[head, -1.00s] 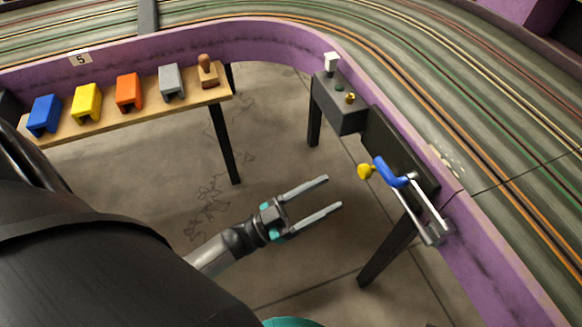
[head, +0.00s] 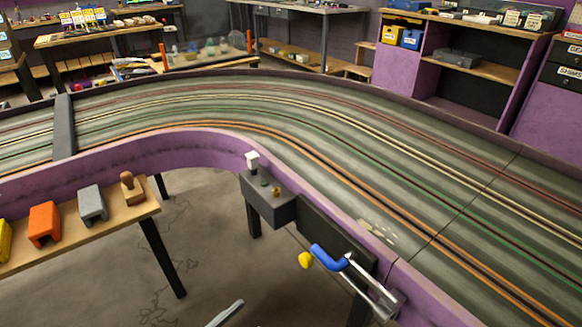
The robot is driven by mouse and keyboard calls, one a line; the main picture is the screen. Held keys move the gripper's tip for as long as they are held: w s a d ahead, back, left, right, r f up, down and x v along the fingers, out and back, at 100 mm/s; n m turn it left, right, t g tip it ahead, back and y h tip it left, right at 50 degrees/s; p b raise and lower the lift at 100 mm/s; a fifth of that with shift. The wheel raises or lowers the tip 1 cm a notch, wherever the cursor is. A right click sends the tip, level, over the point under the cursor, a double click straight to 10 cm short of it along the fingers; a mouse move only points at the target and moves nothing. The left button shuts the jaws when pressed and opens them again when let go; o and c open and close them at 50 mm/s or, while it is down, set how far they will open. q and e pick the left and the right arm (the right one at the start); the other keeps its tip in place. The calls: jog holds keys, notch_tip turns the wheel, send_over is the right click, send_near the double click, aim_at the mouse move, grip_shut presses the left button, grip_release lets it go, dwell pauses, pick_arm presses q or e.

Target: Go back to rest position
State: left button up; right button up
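One gripper finger (head: 226,313) of mine shows at the bottom edge of the head view, over the floor. The rest of that gripper is cut off, so its opening cannot be judged now. Nothing is seen held at the visible finger. It is apart from the wooden shelf (head: 75,233) on the left and from the blue-handled lever (head: 328,257) on the right. My other gripper is not in view.
The shelf holds an orange block (head: 44,224), a grey block (head: 92,204) and a wooden stamp (head: 132,188). A grey control box (head: 268,200) sits on the purple track wall (head: 190,150). The floor (head: 205,235) between is open. Workbenches stand beyond the track.

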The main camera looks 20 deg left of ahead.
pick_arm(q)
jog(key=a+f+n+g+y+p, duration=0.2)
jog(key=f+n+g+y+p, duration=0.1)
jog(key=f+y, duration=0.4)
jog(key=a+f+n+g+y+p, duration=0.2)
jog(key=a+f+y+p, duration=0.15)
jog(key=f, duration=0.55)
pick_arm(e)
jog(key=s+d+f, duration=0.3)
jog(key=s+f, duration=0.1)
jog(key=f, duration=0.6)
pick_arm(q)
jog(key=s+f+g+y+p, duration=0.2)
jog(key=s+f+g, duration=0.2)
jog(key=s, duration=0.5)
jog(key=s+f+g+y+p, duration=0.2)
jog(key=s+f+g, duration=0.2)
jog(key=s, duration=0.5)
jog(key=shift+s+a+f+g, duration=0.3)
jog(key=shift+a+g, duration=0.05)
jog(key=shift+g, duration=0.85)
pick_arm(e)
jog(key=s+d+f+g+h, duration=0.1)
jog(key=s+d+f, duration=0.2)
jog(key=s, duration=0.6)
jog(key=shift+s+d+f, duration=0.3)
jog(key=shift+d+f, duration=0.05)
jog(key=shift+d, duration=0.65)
